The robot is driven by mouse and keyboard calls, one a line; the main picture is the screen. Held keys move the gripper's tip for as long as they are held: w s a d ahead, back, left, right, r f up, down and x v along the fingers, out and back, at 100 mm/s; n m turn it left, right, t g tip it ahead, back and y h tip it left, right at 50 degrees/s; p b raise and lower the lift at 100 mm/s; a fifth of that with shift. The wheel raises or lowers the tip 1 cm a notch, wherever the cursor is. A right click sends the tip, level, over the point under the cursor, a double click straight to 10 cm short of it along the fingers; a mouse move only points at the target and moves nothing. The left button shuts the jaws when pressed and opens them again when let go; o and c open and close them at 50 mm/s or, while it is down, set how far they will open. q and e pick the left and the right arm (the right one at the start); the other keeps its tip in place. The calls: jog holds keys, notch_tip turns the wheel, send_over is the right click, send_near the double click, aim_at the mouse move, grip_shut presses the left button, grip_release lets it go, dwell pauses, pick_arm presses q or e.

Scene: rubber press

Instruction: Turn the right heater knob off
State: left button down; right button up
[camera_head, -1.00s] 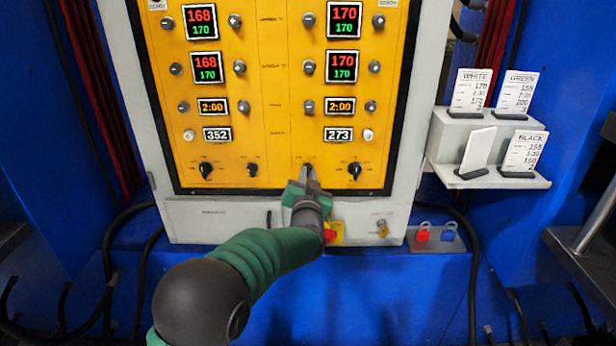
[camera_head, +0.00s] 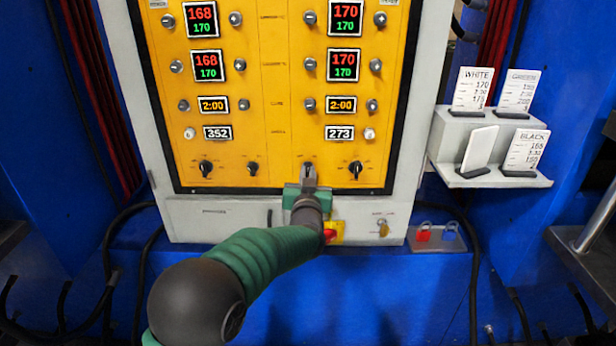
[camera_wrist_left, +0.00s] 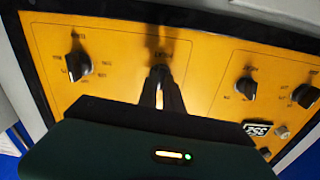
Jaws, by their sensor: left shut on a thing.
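The yellow control panel (camera_head: 262,120) has a row of black knobs along its bottom, two in each half. My left gripper (camera_head: 309,178) is at the left knob of the right half (camera_head: 308,166), its jaws shut on that knob. In the left wrist view, which shows the panel upside down, the fingers (camera_wrist_left: 160,94) are closed around this knob (camera_wrist_left: 160,71), and they hide much of it. The other knob of the right half (camera_head: 355,170) stands free, and also shows in the left wrist view (camera_wrist_left: 76,66). My right gripper is out of view.
Below the panel are a red button on a yellow plate (camera_head: 333,233) close beside my left wrist, and a key switch (camera_head: 383,228). A red padlock (camera_head: 423,233) and a blue padlock (camera_head: 449,231) sit to the right. A shelf of cards (camera_head: 490,177) stands farther right.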

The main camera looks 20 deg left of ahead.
pick_arm(q)
jog(key=n, duration=0.1)
jog(key=n+b, duration=0.1)
jog(key=n, duration=0.3)
jog(key=shift+f+b, duration=0.25)
jog(key=shift+b, duration=0.15)
jog(key=shift+n, duration=0.3)
jog(key=c, duration=1.5)
grip_release()
jog(key=shift+r, duration=0.1)
jog(key=shift+s, duration=0.1)
jog(key=shift+s, duration=0.25)
jog(key=p+v, duration=0.2)
jog(key=v, duration=1.4)
jog(key=shift+s+d, duration=0.1)
